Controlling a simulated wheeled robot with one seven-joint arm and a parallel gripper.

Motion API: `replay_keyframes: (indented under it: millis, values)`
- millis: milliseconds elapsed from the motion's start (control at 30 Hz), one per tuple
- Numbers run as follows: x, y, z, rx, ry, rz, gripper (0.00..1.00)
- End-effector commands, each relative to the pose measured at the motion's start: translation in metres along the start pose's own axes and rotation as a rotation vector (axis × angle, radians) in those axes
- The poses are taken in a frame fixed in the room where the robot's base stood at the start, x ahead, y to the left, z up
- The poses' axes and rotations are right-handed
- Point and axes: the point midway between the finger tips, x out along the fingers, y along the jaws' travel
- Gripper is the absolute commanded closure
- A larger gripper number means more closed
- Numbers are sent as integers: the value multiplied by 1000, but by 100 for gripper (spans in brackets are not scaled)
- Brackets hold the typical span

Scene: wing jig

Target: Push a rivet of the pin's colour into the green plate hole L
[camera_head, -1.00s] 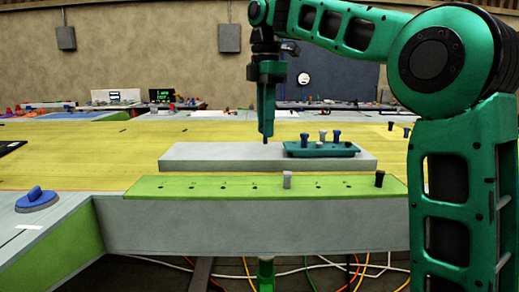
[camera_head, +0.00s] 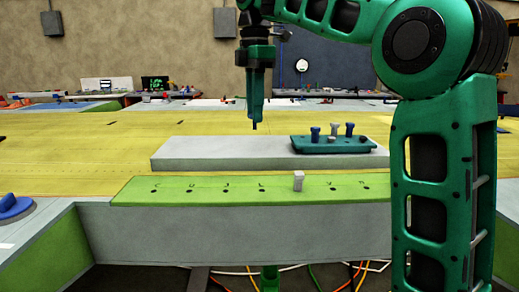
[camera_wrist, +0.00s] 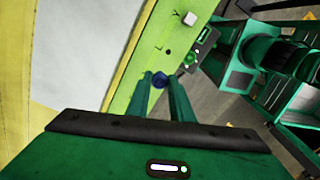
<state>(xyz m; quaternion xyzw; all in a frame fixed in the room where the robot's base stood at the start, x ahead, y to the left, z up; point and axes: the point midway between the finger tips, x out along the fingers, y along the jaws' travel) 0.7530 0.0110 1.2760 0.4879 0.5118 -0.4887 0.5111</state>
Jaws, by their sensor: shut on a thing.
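The green plate (camera_head: 135,190) lies along the front of the jig, with a row of labelled holes. Hole L (camera_head: 262,190) is bare in the head view, and it shows as a dark open hole in the wrist view (camera_wrist: 167,52). A light grey pin (camera_head: 298,181) stands upright at the neighbouring hole, labelled Y in the wrist view (camera_wrist: 189,18). My gripper (camera_head: 253,124) is above the plate, pointing down. It is shut on a blue rivet (camera_wrist: 160,79), held between the fingertips apart from hole L.
A teal tray (camera_head: 300,147) with blue and grey rivets sits on a grey block (camera_head: 200,155) behind the plate. A blue knobbed disc (camera_head: 12,207) is at the far left. My arm hides the plate's right end. The yellow surface behind is mostly clear.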

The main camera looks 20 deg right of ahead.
Motion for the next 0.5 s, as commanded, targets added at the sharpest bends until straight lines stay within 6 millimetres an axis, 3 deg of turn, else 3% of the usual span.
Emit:
replay_keyframes:
  millis: [67, 233, 500]
  values:
    - [6, -1, 0, 10, 5, -2, 100]
    - [44, -7, -2, 52, 22, -11, 100]
    - [95, -20, 11, 116, 4, -7, 100]
